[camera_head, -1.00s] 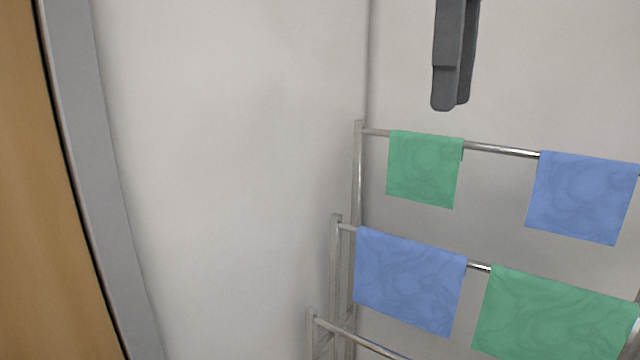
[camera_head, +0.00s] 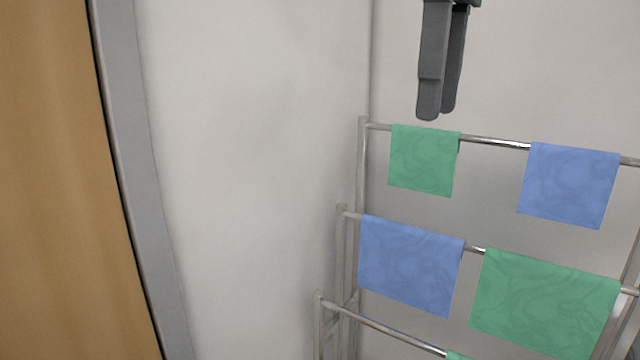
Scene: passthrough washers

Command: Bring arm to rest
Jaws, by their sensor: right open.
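My right gripper (camera_head: 438,112) hangs into the top of the head view with its fingers pointing down. It is open and nothing shows between its fingers. In the picture its tips are just above the small green cloth (camera_head: 424,161) on the top rail of the drying rack (camera_head: 362,165). They appear apart from the cloth. My left gripper is not in view.
A blue cloth (camera_head: 569,186) hangs on the top rail at right. A blue cloth (camera_head: 410,265) and a larger green cloth (camera_head: 543,303) hang on the middle rail. A wooden panel (camera_head: 60,200) with a grey frame (camera_head: 145,200) stands at left, beside bare wall.

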